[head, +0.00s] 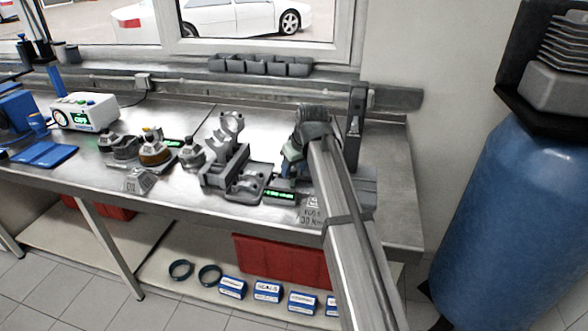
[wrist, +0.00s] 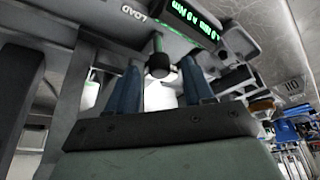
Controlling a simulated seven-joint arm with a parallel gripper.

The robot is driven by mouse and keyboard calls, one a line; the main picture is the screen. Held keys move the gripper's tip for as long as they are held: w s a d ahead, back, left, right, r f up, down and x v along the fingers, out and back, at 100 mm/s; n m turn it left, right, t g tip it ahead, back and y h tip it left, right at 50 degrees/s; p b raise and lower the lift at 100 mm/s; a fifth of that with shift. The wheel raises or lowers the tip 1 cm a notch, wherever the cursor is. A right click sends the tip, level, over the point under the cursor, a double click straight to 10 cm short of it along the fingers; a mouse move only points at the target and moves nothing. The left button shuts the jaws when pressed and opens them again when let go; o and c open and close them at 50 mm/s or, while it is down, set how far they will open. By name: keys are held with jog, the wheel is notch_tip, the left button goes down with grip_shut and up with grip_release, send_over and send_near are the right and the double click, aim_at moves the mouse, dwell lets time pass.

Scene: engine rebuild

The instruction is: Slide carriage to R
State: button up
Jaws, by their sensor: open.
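My gripper (head: 290,165) is over the right part of the bench, at a grey device with a green display (head: 281,195). In the wrist view its two blue fingers (wrist: 157,80) stand apart, open. A dark round knob on a green-banded stem (wrist: 158,64) shows between them; I cannot tell whether they touch it. The device's lit display (wrist: 190,17) and the word LOAD are above. I cannot tell which part is the carriage, and I see no R mark; my arm and gripper hide much of the device in the head view.
A grey cradle fixture (head: 225,160) stands just left of the device. Farther left are several small fixtures and a white box with a green display (head: 86,112). A dark upright post (head: 356,110) rises behind my gripper. A blue tank (head: 505,220) stands right of the bench.

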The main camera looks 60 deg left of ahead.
jog(key=shift+a+f, duration=0.2)
jog(key=shift+f, duration=0.25)
jog(key=shift+c, duration=0.3)
grip_shut()
